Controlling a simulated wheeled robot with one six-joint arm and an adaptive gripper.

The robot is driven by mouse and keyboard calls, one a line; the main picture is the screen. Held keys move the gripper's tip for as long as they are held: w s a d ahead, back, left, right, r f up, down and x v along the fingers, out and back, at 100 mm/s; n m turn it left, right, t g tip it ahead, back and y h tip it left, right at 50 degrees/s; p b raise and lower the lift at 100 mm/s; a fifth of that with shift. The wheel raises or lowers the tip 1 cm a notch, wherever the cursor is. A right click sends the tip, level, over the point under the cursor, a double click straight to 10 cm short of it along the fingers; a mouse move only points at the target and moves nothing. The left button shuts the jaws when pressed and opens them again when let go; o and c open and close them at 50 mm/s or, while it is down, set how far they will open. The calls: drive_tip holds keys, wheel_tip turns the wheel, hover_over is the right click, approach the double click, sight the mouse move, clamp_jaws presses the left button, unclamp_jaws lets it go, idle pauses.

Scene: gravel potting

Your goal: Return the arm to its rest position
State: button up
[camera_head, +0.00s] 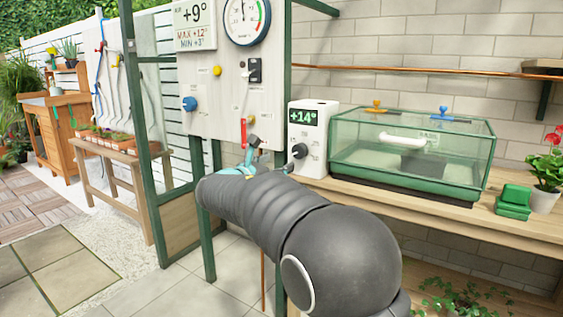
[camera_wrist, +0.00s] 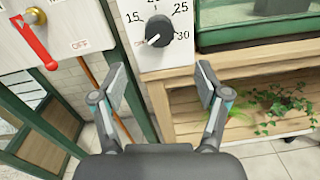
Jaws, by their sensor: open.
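My gripper (camera_wrist: 160,88) is open and empty in the wrist view, its two fingers spread apart below a black dial knob (camera_wrist: 158,31) on a white control box. In the head view my dark arm reaches forward from the lower right, and its gripper end (camera_head: 254,158) is small and partly hidden by the arm, close to the white box (camera_head: 307,140) with the +14° display. The knob also shows in the head view (camera_head: 299,151). No contact between fingers and knob shows.
A green-framed glass case (camera_head: 412,155) stands on the wooden bench (camera_head: 400,200), with green blocks (camera_head: 513,202) and a flower pot (camera_head: 543,199) at right. A panel (camera_head: 225,90) with a gauge, switches and a red lever (camera_wrist: 38,42) stands at left. Paved floor (camera_head: 130,295) is clear.

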idle(0.4)
drive_tip(key=s+f+m+g+y, duration=0.1)
drive_tip(key=s+f+m+g, duration=0.3)
drive_tip(key=f, duration=0.7)
drive_tip(key=s+d+f+m+g+y, duration=0.2)
drive_tip(key=s+d+f+m+g, duration=0.2)
drive_tip(key=s+d+f+m, duration=0.4)
drive_tip(key=s+d+m+y, duration=0.2)
drive_tip(key=s+m, duration=0.3)
drive_tip(key=s, duration=0.5)
drive_tip(key=s+d+r+m+g+y, duration=0.1)
drive_tip(key=s+d+m, duration=0.4)
drive_tip(key=s, duration=0.6)
drive_tip(key=s+d+r+m+y, duration=0.1)
drive_tip(key=s+d+m+y, duration=0.2)
drive_tip(key=s, duration=0.8)
drive_tip(key=d+m, duration=0.1)
drive_tip(key=m, duration=0.1)
drive_tip(key=shift+s+d+m+y, duration=0.15)
drive_tip(key=shift+s+m+y, duration=0.1)
drive_tip(key=shift+m+y, duration=0.15)
